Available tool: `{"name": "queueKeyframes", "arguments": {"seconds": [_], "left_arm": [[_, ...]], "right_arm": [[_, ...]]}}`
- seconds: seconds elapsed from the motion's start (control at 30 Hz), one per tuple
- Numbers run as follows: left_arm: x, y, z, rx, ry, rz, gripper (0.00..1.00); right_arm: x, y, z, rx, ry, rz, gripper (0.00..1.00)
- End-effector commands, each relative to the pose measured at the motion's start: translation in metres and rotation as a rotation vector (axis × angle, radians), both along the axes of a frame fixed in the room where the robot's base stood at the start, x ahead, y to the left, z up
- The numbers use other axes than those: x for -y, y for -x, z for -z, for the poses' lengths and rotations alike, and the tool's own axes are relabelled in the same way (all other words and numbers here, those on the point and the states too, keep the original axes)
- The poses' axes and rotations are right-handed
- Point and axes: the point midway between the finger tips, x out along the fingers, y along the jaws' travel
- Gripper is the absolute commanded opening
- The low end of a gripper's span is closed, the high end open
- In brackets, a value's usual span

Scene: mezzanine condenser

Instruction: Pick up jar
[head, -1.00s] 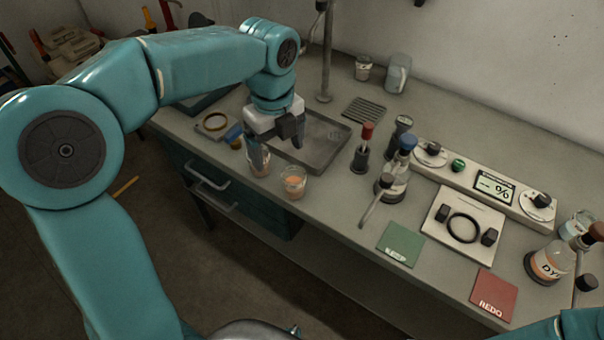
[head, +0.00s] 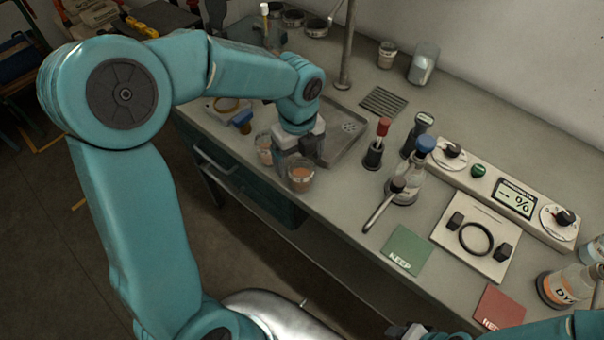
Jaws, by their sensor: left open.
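Two small clear jars with orange contents stand near the front edge of the bench. The nearer jar (head: 300,178) is just below my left gripper (head: 292,162); the other jar (head: 264,150) is just to the left and behind. My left gripper points down and is open, its fingers at the nearer jar's upper rim. I cannot tell whether the fingers touch the jar or straddle it. My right gripper (head: 405,331) is only partly in view at the bottom edge; its jaws cannot be made out.
A grey sink tray (head: 345,140) lies behind the gripper. Bench in front of the bottle is partly clear.

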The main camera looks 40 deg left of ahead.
Motion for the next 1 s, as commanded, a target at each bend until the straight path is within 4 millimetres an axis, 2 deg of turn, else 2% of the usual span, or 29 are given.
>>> {"name": "queueKeyframes", "arguments": {"seconds": [0.17,0.43,0.53,0.73,0.77,0.9,0.93,1.0], "left_arm": [[0.000,-0.001,0.013,-0.003,0.000,0.001,0.87],[0.002,-0.008,0.054,-0.004,0.001,0.000,0.87],[0.002,-0.009,0.060,-0.001,0.001,0.001,0.87],[0.002,-0.009,0.061,0.000,0.001,0.001,0.87],[0.002,-0.009,0.061,0.000,0.001,0.001,0.80],[0.002,-0.009,0.060,0.000,0.001,0.001,0.35],[0.002,-0.009,0.061,0.000,0.001,0.001,0.29],[0.002,-0.009,0.060,0.000,0.001,0.001,0.29]], "right_arm": [[0.000,0.000,-0.001,0.000,0.000,0.000,0.43],[0.000,0.000,-0.006,0.000,0.000,0.000,0.43],[0.000,0.000,-0.006,0.000,0.000,0.000,0.43],[0.000,0.000,-0.006,0.000,0.000,0.000,0.43],[0.000,0.000,-0.006,0.000,0.000,0.000,0.43],[0.000,0.000,-0.006,0.000,0.000,0.000,0.43],[0.000,0.000,-0.006,0.000,0.000,0.000,0.43],[0.000,0.000,-0.006,0.000,0.000,0.000,0.43]]}}
